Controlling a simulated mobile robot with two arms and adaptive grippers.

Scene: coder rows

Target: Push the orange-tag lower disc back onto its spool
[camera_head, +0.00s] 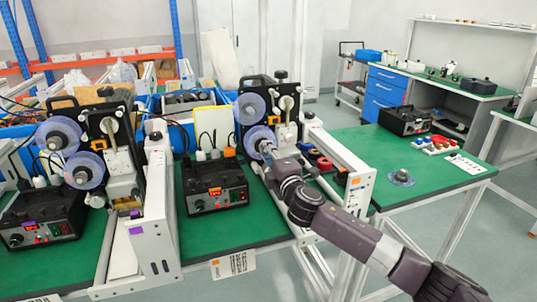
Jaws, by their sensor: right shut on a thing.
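The orange-tag machine stands in the middle, with an orange tag (341,178) on its white frame. Its lower disc (257,137) is translucent blue-violet and faces me on the machine's front. The upper disc (250,108) sits just above it. My right gripper (268,150) is shut at the lower right of the lower disc, its fingers at the disc's hub area. The gripper hides part of the hub and spool, so how far the disc sits on the spool cannot be told. My left gripper is not in view.
A purple-tag machine with two similar discs (84,169) stands at left. A black control box (214,185) sits between the machines. The white frame rail (340,155) runs close to my right arm. The green table at right has free room around a small clear disc (402,177).

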